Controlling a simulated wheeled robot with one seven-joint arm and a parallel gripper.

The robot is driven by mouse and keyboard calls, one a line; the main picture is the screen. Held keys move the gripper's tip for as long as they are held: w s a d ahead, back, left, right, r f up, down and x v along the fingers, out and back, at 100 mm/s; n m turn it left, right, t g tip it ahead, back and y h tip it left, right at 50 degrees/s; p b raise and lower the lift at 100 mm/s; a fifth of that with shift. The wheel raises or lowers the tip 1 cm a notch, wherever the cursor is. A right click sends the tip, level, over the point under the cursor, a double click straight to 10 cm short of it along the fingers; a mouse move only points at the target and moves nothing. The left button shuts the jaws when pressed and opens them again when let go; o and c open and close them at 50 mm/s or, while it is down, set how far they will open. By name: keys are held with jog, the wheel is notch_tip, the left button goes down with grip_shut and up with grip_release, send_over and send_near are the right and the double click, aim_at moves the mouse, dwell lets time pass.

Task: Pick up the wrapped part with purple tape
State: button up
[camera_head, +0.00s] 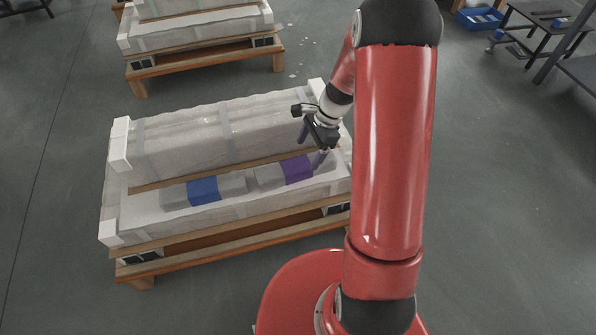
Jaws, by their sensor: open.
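The wrapped part with purple tape (298,169) is a grey-white block with a purple band around its middle. It lies in the right half of the front ledge of a wrapped load on a wooden pallet (190,255). My gripper (313,146) is above its right end, with dark fingers apart and nothing seen between them. One finger appears close to the part's right end; I cannot tell whether it touches. A similar wrapped part with blue tape (203,190) lies to the left on the same ledge.
A long wrapped column (190,135) lies behind the parts, with a wooden strip (215,176) between. Another loaded pallet (205,62) stands farther back. A blue crate (478,19) and dark tables (545,30) are at upper right.

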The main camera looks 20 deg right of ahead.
aim_at(298, 163)
jog(key=x, duration=0.4)
jog(key=a+x, duration=0.1)
jog(key=x, duration=0.2)
jog(key=shift+a+f, duration=0.15)
jog(key=shift+a, duration=0.1)
jog(key=c, duration=1.5)
